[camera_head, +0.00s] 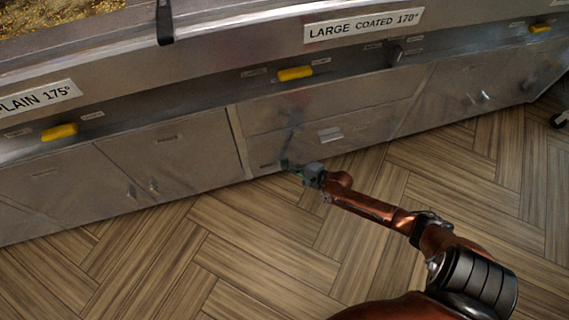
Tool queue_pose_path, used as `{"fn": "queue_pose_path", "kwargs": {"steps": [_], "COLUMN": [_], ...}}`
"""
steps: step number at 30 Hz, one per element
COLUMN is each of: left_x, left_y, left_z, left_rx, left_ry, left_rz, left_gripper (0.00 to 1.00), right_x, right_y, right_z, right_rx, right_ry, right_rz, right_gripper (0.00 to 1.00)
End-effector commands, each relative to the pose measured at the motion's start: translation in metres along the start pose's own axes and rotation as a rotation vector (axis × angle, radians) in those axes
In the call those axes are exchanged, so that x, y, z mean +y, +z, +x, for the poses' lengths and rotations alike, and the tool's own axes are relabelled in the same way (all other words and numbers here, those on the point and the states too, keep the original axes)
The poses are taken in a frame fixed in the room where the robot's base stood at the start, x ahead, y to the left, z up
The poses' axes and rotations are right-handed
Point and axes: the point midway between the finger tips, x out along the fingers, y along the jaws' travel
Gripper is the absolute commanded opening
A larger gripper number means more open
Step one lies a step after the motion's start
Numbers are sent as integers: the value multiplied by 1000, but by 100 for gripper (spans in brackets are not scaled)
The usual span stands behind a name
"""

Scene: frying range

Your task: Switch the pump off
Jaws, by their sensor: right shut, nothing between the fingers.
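My right gripper (287,163) is shut and empty, low in front of the range's steel front near the floor. Its fingertips are close to the lower panel (350,134) beneath the LARGE COATED 170° sign; I cannot tell whether they touch it. No switch is clearly readable as the pump's. A dark round knob (395,55) sits on the front rail, well above and to the right of the gripper. A small pale plate (330,134) is on the lower panel, right of the gripper. My left gripper is out of view.
Yellow handles (295,73), (59,132) and (540,28) stick out along the front rail. Cabinet doors (170,150) with small pulls stand at left. A dark hanging handle (164,22) crosses the top edge. The wooden floor (230,250) is clear.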

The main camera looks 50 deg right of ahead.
Motion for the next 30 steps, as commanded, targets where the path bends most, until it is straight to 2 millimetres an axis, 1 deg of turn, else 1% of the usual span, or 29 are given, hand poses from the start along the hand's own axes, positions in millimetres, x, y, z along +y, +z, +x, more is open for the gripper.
{"fn": "queue_pose_path", "kwargs": {"steps": [7, 19, 23, 30], "left_x": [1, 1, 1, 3], "left_y": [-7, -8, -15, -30], "left_z": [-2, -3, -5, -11], "left_rx": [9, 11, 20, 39], "left_ry": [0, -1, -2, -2], "left_rz": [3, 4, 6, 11], "left_gripper": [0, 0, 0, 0], "right_x": [2, 6, 8, 19], "right_y": [4, 6, 11, 23], "right_z": [-6, -9, -15, -31], "right_rx": [0, 0, -1, -1], "right_ry": [-2, 0, -2, -2], "right_rz": [0, 0, 1, 1], "right_gripper": [0, 0, 0, 0]}}
